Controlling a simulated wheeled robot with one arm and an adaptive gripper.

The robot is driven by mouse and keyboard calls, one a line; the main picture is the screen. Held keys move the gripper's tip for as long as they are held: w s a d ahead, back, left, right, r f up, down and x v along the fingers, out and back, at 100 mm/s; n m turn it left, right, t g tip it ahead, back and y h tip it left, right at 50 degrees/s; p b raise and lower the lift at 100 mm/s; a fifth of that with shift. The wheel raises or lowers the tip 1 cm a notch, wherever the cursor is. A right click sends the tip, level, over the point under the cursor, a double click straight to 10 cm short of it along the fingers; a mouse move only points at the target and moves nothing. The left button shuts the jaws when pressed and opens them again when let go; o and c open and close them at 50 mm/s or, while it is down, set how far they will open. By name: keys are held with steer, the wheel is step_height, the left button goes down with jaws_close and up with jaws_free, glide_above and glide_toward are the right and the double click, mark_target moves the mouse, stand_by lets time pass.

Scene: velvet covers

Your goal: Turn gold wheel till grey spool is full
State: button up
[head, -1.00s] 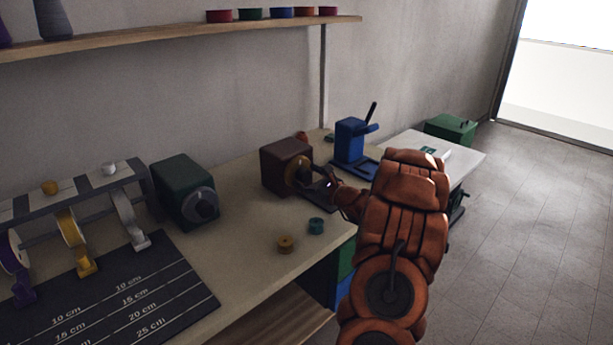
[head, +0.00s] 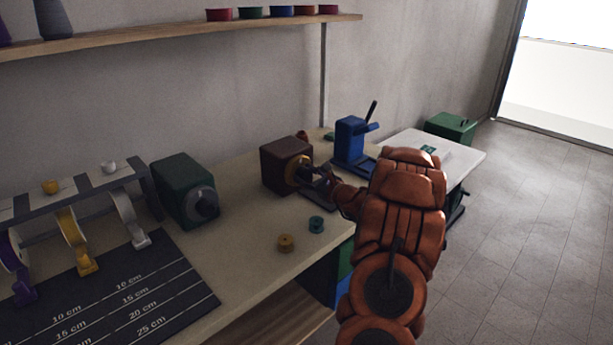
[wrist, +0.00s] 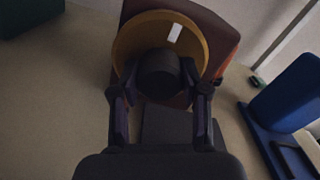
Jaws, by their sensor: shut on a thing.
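The gold wheel (head: 299,172) is on the front of a dark red-brown box (head: 282,160) on the workbench. In the wrist view the gold wheel (wrist: 133,42) has a white mark (wrist: 175,33) near its upper right and a dark round knob (wrist: 160,68) in front of it. My gripper (wrist: 160,88) has one finger on each side of the knob and is shut on it. In the head view my gripper (head: 323,177) is at the wheel's right side and partly covers it.
A blue press (head: 350,143) stands to the right of the box. A green box with a grey dial (head: 184,185) stands to the left. A yellow spool (head: 286,243) and a teal spool (head: 316,224) lie on the bench (head: 243,225) in front.

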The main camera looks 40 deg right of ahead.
steer(key=shift+r+m+p, duration=0.15)
steer(key=shift+m+p, duration=0.45)
steer(key=shift+m, duration=0.4)
steer(key=shift+m+p, duration=1)
steer(key=shift+m, duration=0.1)
steer(key=m+p, duration=0.6)
steer(key=m, duration=0.3)
steer(key=m+p, duration=0.1)
steer(key=m, duration=0.6)
steer(key=shift+m+p, duration=0.3)
steer(key=shift+p, duration=0.05)
steer(key=m, duration=0.3)
steer(key=shift+p, duration=0.35)
steer(key=shift+m+p, duration=0.3)
steer(key=shift+m, duration=1.5)
